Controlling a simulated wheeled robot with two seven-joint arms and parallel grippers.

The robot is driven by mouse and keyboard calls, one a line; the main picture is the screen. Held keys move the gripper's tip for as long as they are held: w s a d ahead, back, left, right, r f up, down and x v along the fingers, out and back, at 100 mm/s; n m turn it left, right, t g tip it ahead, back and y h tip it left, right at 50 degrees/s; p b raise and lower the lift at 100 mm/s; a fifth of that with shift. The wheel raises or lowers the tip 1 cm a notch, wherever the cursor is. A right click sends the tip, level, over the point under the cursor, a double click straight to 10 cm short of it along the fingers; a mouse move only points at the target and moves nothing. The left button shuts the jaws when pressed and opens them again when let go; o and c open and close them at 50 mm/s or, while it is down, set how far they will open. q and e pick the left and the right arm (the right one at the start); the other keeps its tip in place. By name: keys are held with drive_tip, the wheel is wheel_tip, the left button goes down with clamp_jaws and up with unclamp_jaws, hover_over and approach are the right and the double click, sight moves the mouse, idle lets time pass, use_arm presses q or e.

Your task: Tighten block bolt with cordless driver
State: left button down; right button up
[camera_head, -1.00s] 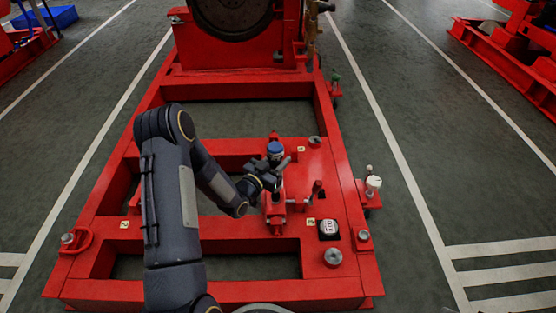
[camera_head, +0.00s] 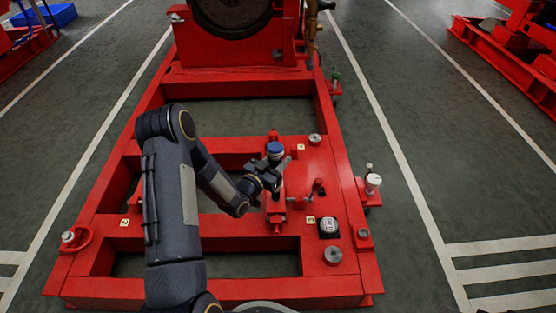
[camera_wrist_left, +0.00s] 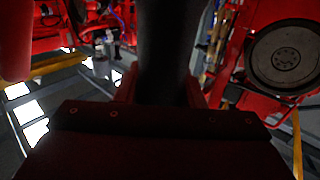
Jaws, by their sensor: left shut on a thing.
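My left gripper (camera_head: 268,176) is over the right middle of the red skid frame, just above a small red block (camera_head: 275,208). It is shut on a dark, round-sided body, apparently the cordless driver, which stands between the fingers in the left wrist view (camera_wrist_left: 165,45). In the head view the gripper and arm hide most of it. A small bolt-like end (camera_head: 277,229) shows at the near side of the block. I cannot tell whether the driver's tip touches any bolt. My right gripper is not in view.
A blue-topped part (camera_head: 275,150) stands just behind the gripper. A red upright handle (camera_head: 317,186), a dark square-bodied gauge (camera_head: 328,227) and a round grey stud (camera_head: 333,255) stand on the right. The big flywheel (camera_head: 232,12) is at the back. Openings in the frame show the floor.

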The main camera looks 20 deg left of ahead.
sight(278, 149)
use_arm(q)
drive_tip(key=shift+f, duration=0.35)
idle(1.6)
drive_tip(key=shift+r, duration=0.1)
drive_tip(key=shift+r+p, duration=1.4)
drive_tip(key=shift+r, duration=1.25)
